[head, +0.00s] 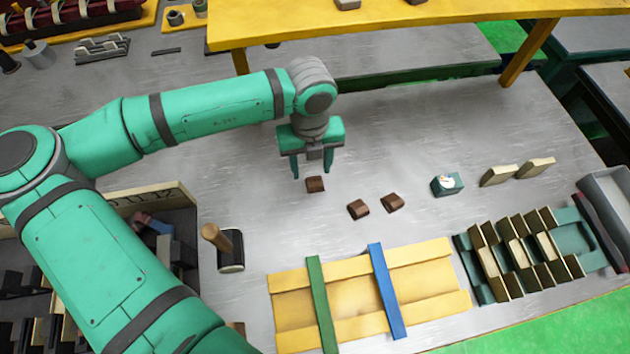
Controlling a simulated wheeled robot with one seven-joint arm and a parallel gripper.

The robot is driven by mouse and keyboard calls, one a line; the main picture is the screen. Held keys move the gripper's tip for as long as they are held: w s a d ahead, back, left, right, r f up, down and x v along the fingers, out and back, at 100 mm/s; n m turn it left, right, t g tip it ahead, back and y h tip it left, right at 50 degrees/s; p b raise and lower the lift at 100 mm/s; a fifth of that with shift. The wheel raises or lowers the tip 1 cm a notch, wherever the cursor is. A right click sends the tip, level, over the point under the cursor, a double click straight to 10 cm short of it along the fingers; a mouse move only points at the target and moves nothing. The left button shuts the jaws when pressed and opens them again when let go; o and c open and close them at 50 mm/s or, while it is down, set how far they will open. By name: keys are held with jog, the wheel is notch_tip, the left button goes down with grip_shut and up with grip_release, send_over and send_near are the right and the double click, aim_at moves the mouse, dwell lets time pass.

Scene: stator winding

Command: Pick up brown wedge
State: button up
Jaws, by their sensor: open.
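Three small brown wedges lie on the grey metal table. One brown wedge (315,184) is at the left, just below my gripper in the picture. A second brown wedge (358,209) and a third brown wedge (392,203) lie close together to its right. My gripper (312,172) is open, pointing down, with its two fingers on either side of the space above the left wedge. I cannot tell how high the fingertips are over the table. Nothing shows between the fingers.
A yellow frame (440,258) with a green strip (322,305) and a blue strip (386,290) lies in front. A wooden-handled tool (229,255) is at left. A teal box (447,184), cream wedges (498,175) and a slotted rack (483,272) are right. A yellow shelf (400,18) spans the back.

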aim_at(314, 181)
jog(key=shift+w+d+f, duration=0.1)
jog(key=shift+d+f, duration=0.05)
jog(key=shift+f, duration=1.2)
jog(key=shift+d+f, duration=0.15)
jog(key=shift+f, duration=1.15)
jog(key=c, duration=1.1)
